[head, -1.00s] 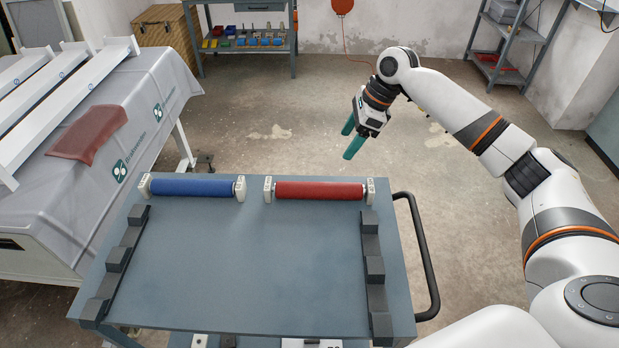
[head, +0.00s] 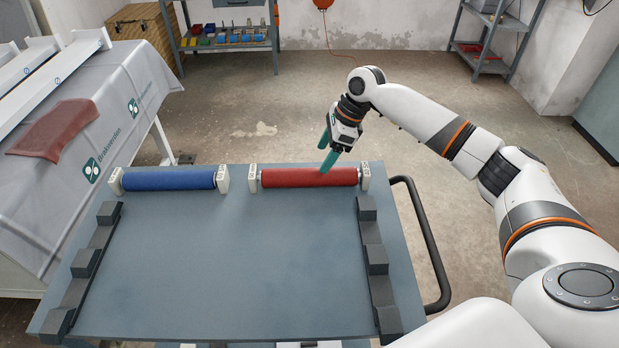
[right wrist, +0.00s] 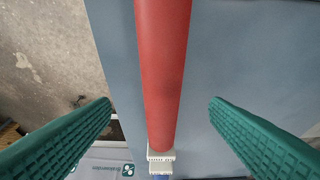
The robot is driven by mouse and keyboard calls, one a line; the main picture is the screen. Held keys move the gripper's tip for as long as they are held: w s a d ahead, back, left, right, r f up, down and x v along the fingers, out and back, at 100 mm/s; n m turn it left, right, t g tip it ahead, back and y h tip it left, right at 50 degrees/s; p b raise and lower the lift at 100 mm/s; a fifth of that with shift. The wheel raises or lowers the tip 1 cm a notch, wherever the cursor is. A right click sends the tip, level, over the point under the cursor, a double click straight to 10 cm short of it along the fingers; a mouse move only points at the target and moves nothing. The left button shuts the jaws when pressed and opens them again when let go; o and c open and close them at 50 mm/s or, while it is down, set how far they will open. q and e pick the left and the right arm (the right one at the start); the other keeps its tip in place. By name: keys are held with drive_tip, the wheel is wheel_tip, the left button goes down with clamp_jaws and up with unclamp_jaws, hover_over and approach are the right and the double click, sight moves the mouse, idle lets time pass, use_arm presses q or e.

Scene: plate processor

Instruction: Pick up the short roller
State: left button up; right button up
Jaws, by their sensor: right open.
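Two rollers lie end to end along the far edge of the cart top: a blue roller (head: 168,180) on the left and a red roller (head: 308,177) on the right. Both have pale end blocks and look nearly equal in length; I cannot tell which one the task calls short. My right gripper (head: 326,155) is open just above and behind the right part of the red roller. In the right wrist view the red roller (right wrist: 165,65) runs between the two green fingers, with clear gaps on both sides. My left gripper is not in view.
The blue-grey cart top (head: 240,260) is bare in the middle, with dark notched rails (head: 375,262) along its left and right sides. A black handle (head: 428,240) curves out on the right. A cloth-covered machine (head: 120,120) stands at left.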

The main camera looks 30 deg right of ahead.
sight(314, 170)
drive_tip(key=x, duration=0.4)
drive_tip(key=p+x, duration=0.1)
drive_tip(key=x, duration=0.3)
drive_tip(key=shift+a, duration=0.25)
drive_tip(key=shift+r, duration=0.15)
drive_tip(key=c, duration=1.5)
